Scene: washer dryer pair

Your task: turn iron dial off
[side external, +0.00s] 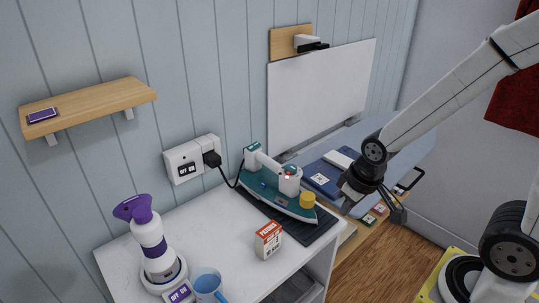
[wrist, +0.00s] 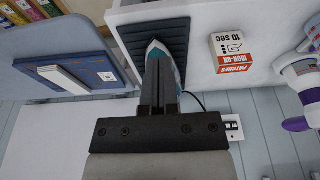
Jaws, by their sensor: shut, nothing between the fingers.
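A teal and white iron (side external: 262,186) rests on a dark ribbed mat (side external: 318,236) on the white cabinet top. A yellow round knob (side external: 307,200), which looks like the dial, stands on the iron's right part in the side view. I cannot read its setting. My gripper (side external: 375,208) is in the air right of the iron, apart from it. In the wrist view my gripper (wrist: 159,62) has its fingers together and empty. They cover much of the iron (wrist: 154,46), and the knob is hidden there.
A red and white box (side external: 268,240) stands in front of the iron. The iron's black cord runs to a wall outlet (side external: 190,160).

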